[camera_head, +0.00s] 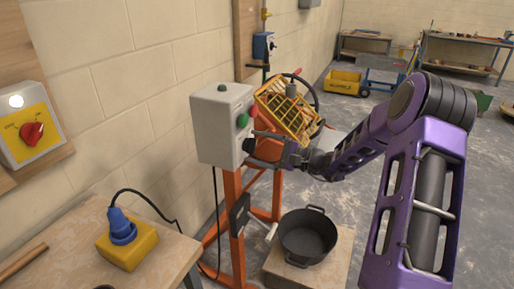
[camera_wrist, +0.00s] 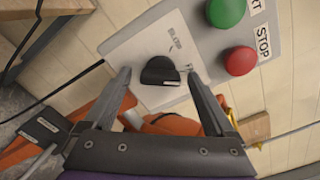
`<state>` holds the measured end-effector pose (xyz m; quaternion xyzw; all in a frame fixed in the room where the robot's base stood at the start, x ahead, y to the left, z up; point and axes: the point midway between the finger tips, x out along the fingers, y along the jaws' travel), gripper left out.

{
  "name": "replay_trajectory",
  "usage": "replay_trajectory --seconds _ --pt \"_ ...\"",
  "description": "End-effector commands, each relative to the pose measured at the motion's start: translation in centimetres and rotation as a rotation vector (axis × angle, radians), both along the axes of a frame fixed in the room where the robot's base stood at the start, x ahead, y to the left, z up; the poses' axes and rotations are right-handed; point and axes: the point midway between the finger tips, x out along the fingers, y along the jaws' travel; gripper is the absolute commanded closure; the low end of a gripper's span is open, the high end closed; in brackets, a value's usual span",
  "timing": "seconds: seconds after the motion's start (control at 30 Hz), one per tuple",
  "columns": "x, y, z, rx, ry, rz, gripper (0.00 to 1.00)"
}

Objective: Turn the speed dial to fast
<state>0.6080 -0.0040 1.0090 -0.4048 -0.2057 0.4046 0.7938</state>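The speed dial (camera_wrist: 158,71) is a black knob on a white plate (camera_wrist: 128,48) of the grey control box (camera_wrist: 215,42). In the head view the box (camera_head: 217,125) stands on an orange frame, and the dial cannot be made out there. Small lettering beside the dial is too blurred to read, and the setting cannot be told. My gripper (camera_wrist: 159,77) is open, with one finger on each side of the dial and gaps between fingers and knob. In the head view my gripper (camera_head: 258,143) is at the box's right side.
A green button (camera_wrist: 225,12) and a red button (camera_wrist: 239,61), labelled STOP, sit beside the dial, close to one finger. A yellow grille (camera_head: 287,108) is behind my gripper. A black tub (camera_head: 308,238) stands below on a board. A workbench (camera_head: 85,250) is at left.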

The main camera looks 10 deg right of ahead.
Motion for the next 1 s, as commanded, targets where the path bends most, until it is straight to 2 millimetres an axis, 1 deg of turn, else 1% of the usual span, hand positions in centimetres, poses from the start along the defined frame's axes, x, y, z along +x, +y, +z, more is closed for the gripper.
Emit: replay_trajectory --seconds 0.27,0.37,0.47,0.53,0.8,1.0 --pt "0.0 -0.1 0.1 -0.001 -0.002 -0.001 0.10" --pt "-0.4 -0.6 0.1 -0.001 -0.002 -0.001 0.10" --pt "-1.2 -1.9 0.1 -0.001 -0.003 -0.004 0.10" --pt "-2.1 -3.1 0.1 -0.002 -0.002 -0.004 0.10" --pt "-6.0 -8.5 0.1 -0.001 -0.002 -0.005 0.10" --pt "-8.6 -11.9 0.0 -0.001 -0.002 -0.004 0.10"
